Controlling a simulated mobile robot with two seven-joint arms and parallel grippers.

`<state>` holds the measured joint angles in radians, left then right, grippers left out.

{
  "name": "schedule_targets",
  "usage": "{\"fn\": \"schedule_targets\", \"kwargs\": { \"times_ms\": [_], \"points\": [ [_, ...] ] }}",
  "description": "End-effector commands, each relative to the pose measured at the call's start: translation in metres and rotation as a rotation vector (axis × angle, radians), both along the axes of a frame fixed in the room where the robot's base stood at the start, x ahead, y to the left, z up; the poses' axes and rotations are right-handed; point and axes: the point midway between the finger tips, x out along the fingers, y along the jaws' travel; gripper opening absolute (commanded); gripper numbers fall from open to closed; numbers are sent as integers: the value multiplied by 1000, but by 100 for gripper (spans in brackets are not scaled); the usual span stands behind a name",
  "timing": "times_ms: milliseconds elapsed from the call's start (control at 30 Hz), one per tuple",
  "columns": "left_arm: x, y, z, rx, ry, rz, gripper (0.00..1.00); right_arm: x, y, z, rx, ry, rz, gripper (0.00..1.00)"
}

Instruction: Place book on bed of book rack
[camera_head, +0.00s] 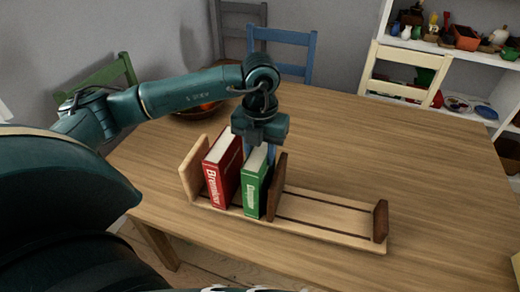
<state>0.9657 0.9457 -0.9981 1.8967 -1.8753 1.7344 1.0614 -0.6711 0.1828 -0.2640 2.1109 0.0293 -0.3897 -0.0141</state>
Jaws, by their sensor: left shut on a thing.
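The wooden book rack (318,222) lies on the table, with a pale end board at its left, a dark upright board near its middle and a dark end board at its right. A red book (222,172) stands upright in its left part. A green book (255,184) stands upright between the red book and the dark middle board. My left gripper (260,150) points down over the green book and is shut on its top edge; the fingertips are partly hidden. The green book's lower end is at the rack's bed; I cannot tell whether it touches. My right gripper is not in view.
The wooden table (420,170) is mostly clear to the right and behind the rack. A bowl (197,108) sits at the back left, partly behind my arm. Chairs in green (100,77), blue (285,38) and cream (408,58) surround the table. Shelves stand at the back right.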

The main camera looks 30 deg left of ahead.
Motion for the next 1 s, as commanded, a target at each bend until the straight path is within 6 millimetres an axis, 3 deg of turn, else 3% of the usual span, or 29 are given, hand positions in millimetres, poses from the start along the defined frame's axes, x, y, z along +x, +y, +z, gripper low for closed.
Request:
{"fn": "schedule_targets", "kwargs": {
  "times_ms": [300, 333, 567, 833, 1000],
  "points": [
    [1, 0, -2, -1, -4, 0, 0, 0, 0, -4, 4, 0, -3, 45],
    [0, 0, -2, -1, -2, 0, 38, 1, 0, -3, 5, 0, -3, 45],
    [0, 0, -2, -1, -1, 0, 57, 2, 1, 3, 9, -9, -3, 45],
    [0, 0, 0, -1, -1, 0, 58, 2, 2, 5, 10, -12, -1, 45],
    [2, -1, 15, -2, -7, 0, 58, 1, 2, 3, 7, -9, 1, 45]
  ]
}}
